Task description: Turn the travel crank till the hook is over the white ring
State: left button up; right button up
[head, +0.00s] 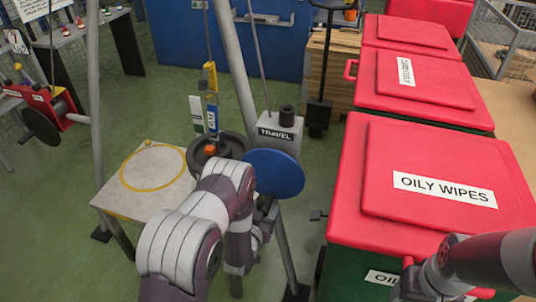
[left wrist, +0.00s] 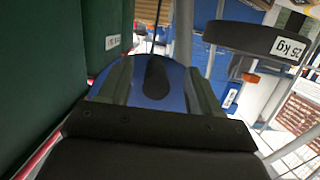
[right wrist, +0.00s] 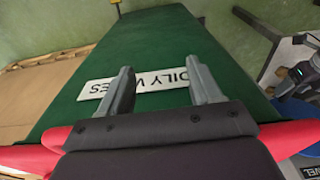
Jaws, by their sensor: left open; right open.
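The travel crank's blue disc (head: 274,173) stands below the grey box marked TRAVEL (head: 280,134). My left gripper (head: 264,208) is at the disc's lower side, partly hidden by my arm. In the left wrist view the open fingers (left wrist: 160,78) lie either side of a dark knob (left wrist: 157,76) on the blue disc (left wrist: 178,80); contact cannot be told. A yellow block (head: 210,77) hangs on a line above a dark round weight (head: 217,146); the hook's tip is not clear. A pale board with a yellow ring (head: 126,187) lies left; I see no clear white ring. My right gripper (right wrist: 158,76) is open and empty.
Red-lidded bins (head: 430,235) marked OILY WIPES fill the right side, close to my right arm. Grey frame legs (head: 94,90) stand around the crank. A red winch (head: 45,105) is at far left. Green floor is clear behind the board.

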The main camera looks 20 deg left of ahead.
pick_arm(q)
jog(key=f+p+v, duration=0.1)
jog(key=v, duration=0.6)
jog(key=shift+s+f, duration=0.15)
jog(key=shift+f, duration=0.2)
